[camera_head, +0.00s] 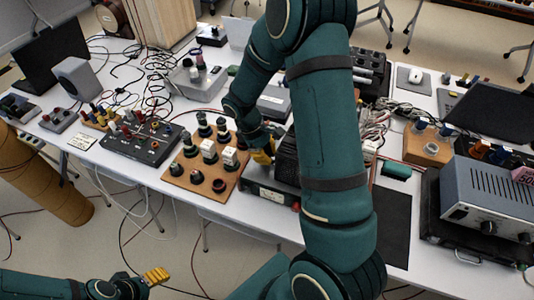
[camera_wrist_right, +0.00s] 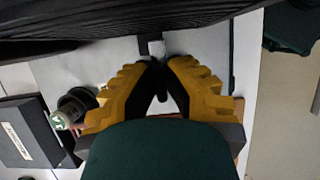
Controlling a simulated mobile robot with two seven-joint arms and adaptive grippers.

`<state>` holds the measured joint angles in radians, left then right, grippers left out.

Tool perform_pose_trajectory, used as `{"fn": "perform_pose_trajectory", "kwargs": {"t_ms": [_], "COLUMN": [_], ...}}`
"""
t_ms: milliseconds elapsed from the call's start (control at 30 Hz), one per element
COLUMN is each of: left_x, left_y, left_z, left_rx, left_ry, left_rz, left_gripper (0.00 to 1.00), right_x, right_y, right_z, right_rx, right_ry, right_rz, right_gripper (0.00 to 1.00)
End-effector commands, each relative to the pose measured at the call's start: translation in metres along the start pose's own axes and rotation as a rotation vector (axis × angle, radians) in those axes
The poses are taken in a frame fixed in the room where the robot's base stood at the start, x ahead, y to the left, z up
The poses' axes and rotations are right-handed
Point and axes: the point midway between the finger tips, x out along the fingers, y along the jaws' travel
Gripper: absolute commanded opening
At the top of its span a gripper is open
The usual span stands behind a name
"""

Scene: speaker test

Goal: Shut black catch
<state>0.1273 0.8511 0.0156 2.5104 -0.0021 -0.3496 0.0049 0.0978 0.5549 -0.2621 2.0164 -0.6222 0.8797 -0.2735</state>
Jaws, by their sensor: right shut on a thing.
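The black catch (camera_wrist_right: 143,44) is a small dark piece with a pale grey part beside it, on the edge of a black ribbed case (camera_wrist_right: 80,20) in the right wrist view. My right gripper (camera_wrist_right: 160,64) has its yellow, black-tipped fingers drawn together at the catch; the tips hide part of it. In the head view the right gripper (camera_head: 264,154) is at the left side of the black case (camera_head: 287,160), which my arm partly covers. My left gripper (camera_head: 156,276) is low at the left, away from the table; its finger gap is unclear.
A wooden board (camera_head: 187,180) with several black knobs lies just left of the right gripper. A black panel box (camera_head: 143,144) is farther left. A grey instrument (camera_head: 490,200) stands at the right. Cables cover the back of the table.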

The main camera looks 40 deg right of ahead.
Motion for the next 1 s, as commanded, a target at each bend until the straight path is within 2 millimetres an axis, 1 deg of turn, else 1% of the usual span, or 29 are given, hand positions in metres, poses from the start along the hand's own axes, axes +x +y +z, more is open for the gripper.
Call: {"fn": "perform_pose_trajectory", "kwargs": {"t_ms": [467, 500, 533, 867, 1000], "left_x": [0.000, 0.000, 0.000, -0.001, -0.001], "left_y": [0.000, 0.000, 0.000, 0.000, 0.000], "left_z": [0.000, 0.000, 0.000, 0.000, 0.000], "left_rx": [0.000, 0.000, 0.000, 0.000, 0.000], "left_ry": [-0.001, -0.001, -0.001, 0.000, 0.000], "left_rz": [0.000, 0.000, 0.000, 0.000, 0.000], "left_gripper": [0.64, 0.64, 0.64, 0.64, 0.64], "right_x": [0.001, 0.001, 0.001, -0.001, -0.014], "right_y": [-0.001, -0.001, -0.001, 0.000, 0.000], "right_z": [0.000, 0.000, 0.000, 0.000, -0.001], "right_rx": [0.013, 0.013, 0.013, 0.013, 0.013], "right_ry": [-0.002, -0.002, -0.002, 0.000, 0.002], "right_rz": [-0.008, -0.008, -0.008, -0.006, -0.003], "right_gripper": [0.00, 0.17, 0.23, 0.23, 0.23]}}
